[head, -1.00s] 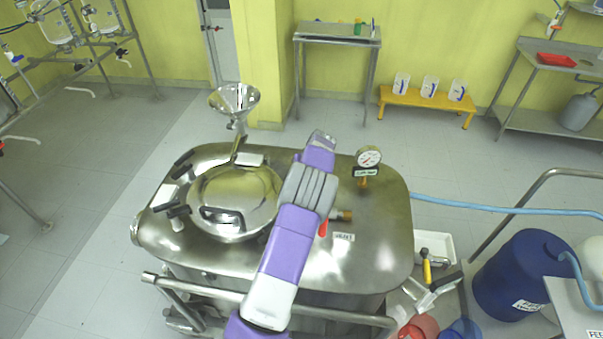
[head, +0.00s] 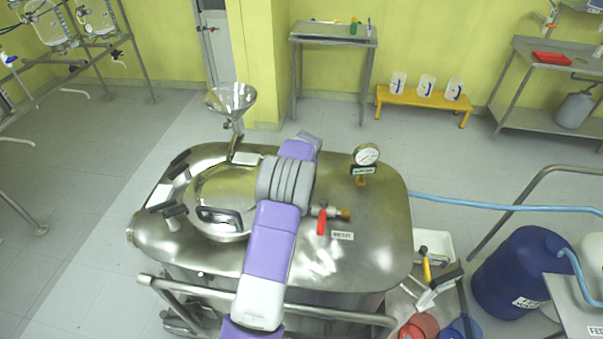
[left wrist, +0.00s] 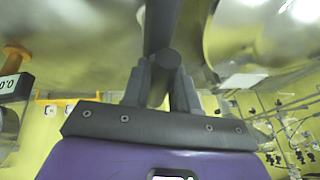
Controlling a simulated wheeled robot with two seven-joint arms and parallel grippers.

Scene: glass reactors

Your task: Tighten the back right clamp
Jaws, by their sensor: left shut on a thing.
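The steel reactor (head: 350,270) has a round domed lid (head: 205,190) with a bar handle. Black-handled clamps (head: 173,212) show at the lid's left side. My purple left arm (head: 270,240) reaches over the lid's right side and hides the back right clamp and the gripper in the head view. In the left wrist view my left gripper (left wrist: 155,88) is shut on a dark round bar, seemingly a clamp handle (left wrist: 160,35). How tight the clamp is cannot be told. My right gripper is not in view.
A pressure gauge (head: 366,155) and a red-handled valve (head: 321,220) are right of my arm. A steel rail (head: 190,288) runs along the reactor's front. A blue barrel (head: 520,270) stands at the right.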

